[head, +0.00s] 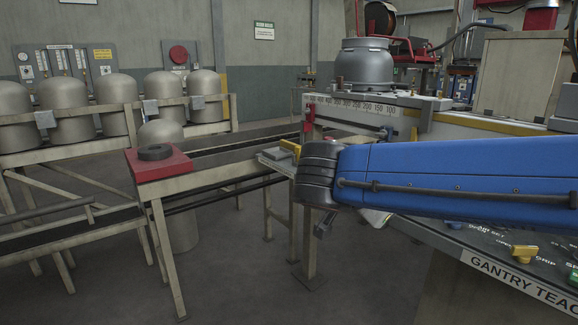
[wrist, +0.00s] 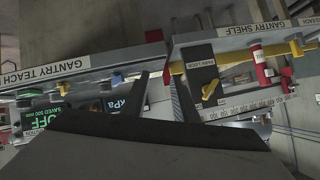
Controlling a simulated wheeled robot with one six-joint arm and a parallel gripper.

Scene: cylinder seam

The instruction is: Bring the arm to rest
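My blue arm (head: 460,175) stretches across the right half of the head view, with its dark joint near the middle. My gripper (wrist: 157,82) shows in the wrist view as two dark fingers with a clear gap between them. The gap is empty and the fingers hold nothing. In the head view the gripper is mostly hidden behind the arm.
The GANTRY TEACH console (head: 520,285) lies under the arm at the lower right. Several tan cylinders (head: 63,95) stand behind. A grey domed vessel (head: 365,65) stands beyond the arm. Floor (head: 250,285) is open at centre.

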